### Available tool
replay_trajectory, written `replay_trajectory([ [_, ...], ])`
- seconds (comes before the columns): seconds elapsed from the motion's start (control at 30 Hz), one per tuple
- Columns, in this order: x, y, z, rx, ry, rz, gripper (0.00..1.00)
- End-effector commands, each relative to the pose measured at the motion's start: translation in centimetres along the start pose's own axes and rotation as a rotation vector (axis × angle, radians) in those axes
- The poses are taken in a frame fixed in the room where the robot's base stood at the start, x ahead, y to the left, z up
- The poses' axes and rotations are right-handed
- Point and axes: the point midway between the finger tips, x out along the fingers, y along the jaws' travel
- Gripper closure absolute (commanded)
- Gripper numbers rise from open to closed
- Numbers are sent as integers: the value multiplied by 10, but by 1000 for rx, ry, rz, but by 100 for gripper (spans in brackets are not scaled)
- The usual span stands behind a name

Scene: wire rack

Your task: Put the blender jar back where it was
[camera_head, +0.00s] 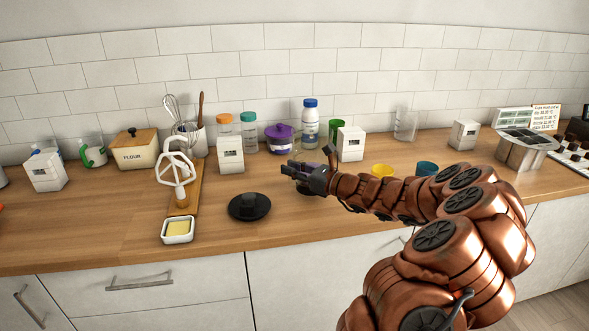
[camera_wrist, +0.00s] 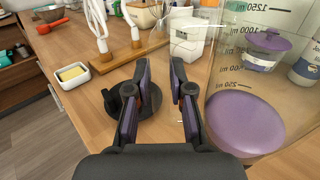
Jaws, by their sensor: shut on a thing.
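The blender jar (camera_wrist: 245,120), clear with measuring marks and a purple bottom, fills the right of the wrist view, close beside my gripper (camera_wrist: 160,72). My gripper is shut on the jar; the exact grip is hard to make out because the jar is clear. In the head view my gripper (camera_head: 295,170) is over the counter, right of the black round piece (camera_head: 249,207), and the jar is hard to make out there. The black piece also shows in the wrist view (camera_wrist: 124,106), behind the fingers. I cannot tell whether the jar touches the counter.
A butter dish (camera_head: 178,230) and a white whisk stand (camera_head: 176,170) stand left of the black piece. A purple pot (camera_head: 279,139), white boxes and bottles line the wall. Yellow (camera_head: 381,170) and blue (camera_head: 427,168) cups are near my arm. The front counter strip is mostly free.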

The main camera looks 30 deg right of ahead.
Motion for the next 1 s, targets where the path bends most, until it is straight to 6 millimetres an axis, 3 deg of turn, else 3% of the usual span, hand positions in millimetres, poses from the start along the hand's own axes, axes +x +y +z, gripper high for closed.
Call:
replay_trajectory([
  [0.3, -1, 1, -26, 3, -3, 0, 100],
  [0.83, 0, 1, -32, 0, -5, 0, 100],
  [0.87, 0, 1, -34, 2, -3, 0, 78],
  [1.0, 0, 1, -33, 2, -2, 0, 63],
])
